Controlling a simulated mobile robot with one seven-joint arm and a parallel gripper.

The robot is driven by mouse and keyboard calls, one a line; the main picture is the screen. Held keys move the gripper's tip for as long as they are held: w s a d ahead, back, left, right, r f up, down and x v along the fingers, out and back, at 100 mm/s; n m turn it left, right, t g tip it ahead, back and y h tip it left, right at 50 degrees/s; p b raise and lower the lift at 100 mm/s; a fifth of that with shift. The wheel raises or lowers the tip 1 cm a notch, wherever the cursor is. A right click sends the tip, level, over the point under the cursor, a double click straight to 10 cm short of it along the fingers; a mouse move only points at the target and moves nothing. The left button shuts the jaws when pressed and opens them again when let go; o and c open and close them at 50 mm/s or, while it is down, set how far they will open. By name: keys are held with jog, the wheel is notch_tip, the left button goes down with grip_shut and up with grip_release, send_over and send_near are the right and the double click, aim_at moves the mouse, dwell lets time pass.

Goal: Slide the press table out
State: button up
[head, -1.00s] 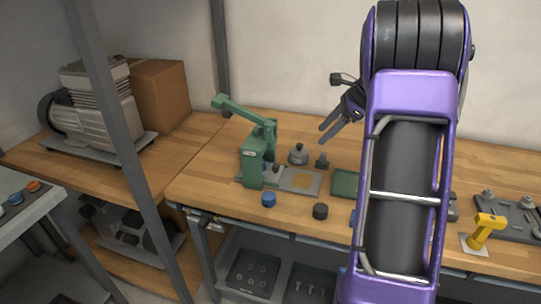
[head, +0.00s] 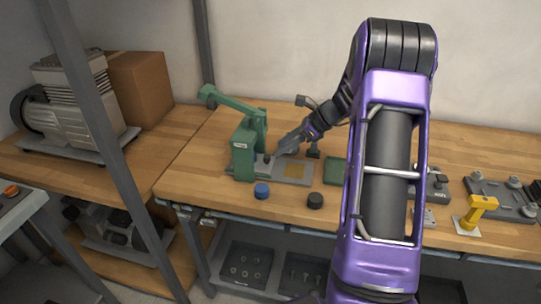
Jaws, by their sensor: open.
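The green press (head: 244,146) stands on the wooden workbench, left of centre, with its lever arm raised toward the upper left. Its press table (head: 296,171) is a flat grey plate with a tan square, reaching out to the right from the press foot. A small dark knob (head: 268,158) sits at the plate's left end by the press body. My gripper (head: 275,157) is over the left part of the plate, its fingers pointing down-left close to the knob. It looks empty; whether it touches the knob I cannot tell.
A blue knob (head: 262,190) and a black knob (head: 315,200) stand in front of the plate. A green tray (head: 335,171) lies to its right, partly behind my arm. A yellow clamp (head: 476,212) is farther right. A grey post (head: 95,130) rises at left.

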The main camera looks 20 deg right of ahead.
aim_at(267, 156)
jog(key=x, duration=0.6)
grip_shut()
dwell(1.3)
